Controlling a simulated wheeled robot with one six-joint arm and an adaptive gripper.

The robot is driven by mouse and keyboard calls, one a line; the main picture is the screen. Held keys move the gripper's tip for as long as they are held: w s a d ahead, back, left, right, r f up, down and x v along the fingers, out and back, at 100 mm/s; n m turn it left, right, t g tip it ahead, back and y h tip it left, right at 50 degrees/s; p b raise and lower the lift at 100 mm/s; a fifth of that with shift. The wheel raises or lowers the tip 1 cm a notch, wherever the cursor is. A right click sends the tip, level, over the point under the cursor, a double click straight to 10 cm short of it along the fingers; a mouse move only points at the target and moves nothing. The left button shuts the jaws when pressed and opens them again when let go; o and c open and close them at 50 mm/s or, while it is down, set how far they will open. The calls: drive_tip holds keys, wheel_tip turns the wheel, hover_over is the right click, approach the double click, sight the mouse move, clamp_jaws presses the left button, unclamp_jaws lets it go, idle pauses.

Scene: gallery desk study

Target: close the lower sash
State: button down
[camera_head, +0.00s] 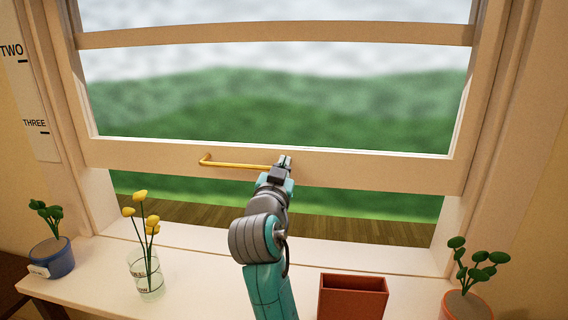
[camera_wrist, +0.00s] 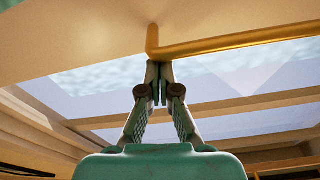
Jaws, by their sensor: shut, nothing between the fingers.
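The lower sash (camera_head: 380,170) is a cream wooden frame. It is raised, with an open gap between its bottom rail and the sill. A brass bar handle (camera_head: 235,164) is fixed on the rail's front, and its right end is hidden behind my gripper (camera_head: 284,162). My gripper is shut and empty, with its tips up at the rail. In the wrist view, my fingertips (camera_wrist: 158,72) are close to the bent end of the handle (camera_wrist: 230,44); whether they touch it I cannot tell. The cream rail (camera_wrist: 80,35) fills the top of that view.
On the sill (camera_head: 200,290) are a blue plant pot (camera_head: 52,262) at left, a glass vase (camera_head: 147,280) with yellow flowers, a square terracotta pot (camera_head: 352,298) right of my arm, and a round pot (camera_head: 466,306) at far right. A wall strip reads TWO and THREE (camera_head: 32,90).

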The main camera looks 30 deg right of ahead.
wheel_tip(320, 180, down, 20)
idle(0.6)
drive_tip(key=shift+r, duration=0.15)
